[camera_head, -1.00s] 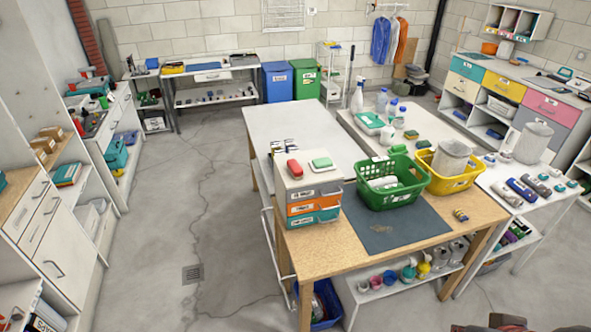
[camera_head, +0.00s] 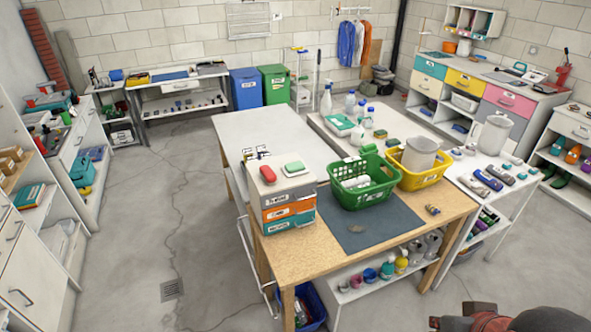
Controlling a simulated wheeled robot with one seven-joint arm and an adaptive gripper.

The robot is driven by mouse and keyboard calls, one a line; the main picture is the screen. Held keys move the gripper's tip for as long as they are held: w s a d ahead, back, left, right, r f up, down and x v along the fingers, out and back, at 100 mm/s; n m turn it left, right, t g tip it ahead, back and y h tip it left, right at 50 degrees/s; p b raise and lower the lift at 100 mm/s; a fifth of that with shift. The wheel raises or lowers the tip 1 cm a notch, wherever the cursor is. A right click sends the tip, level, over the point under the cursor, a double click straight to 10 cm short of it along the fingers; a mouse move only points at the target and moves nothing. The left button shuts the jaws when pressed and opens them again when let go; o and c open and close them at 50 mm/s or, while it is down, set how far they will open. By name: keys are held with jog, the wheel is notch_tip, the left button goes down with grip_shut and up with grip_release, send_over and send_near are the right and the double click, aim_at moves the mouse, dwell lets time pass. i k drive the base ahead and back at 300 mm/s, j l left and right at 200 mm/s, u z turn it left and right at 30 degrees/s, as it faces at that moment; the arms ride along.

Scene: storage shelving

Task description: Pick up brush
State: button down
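I cannot pick out a brush with certainty. A small red object (camera_head: 267,174) and a small green object (camera_head: 293,167) lie on the drawer box (camera_head: 289,212) on the wooden table. All are too small to identify surely. Part of my arm shows at the bottom right edge, away from the table; no gripper fingers are seen.
The wooden table (camera_head: 330,260) holds a green basket (camera_head: 362,196) and a yellow basket (camera_head: 421,178). A low white shelf under it holds several bottles. A blue bin (camera_head: 245,89) and green bin (camera_head: 275,86) stand at the back. Floor is clear left of the table.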

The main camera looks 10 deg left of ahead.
aim_at(266, 172)
jog(key=i+j, duration=0.2)
jog(key=i+j+z, duration=0.1)
jog(key=j, duration=0.35)
jog(key=i+j, duration=0.45)
jog(key=j, duration=0.35)
jog(key=i+j+z, duration=0.15)
jog(key=j, duration=0.3)
jog(key=i+j, duration=0.1)
jog(key=j, duration=0.4)
jog(key=i+j+z, duration=0.1)
jog(key=j, duration=0.4)
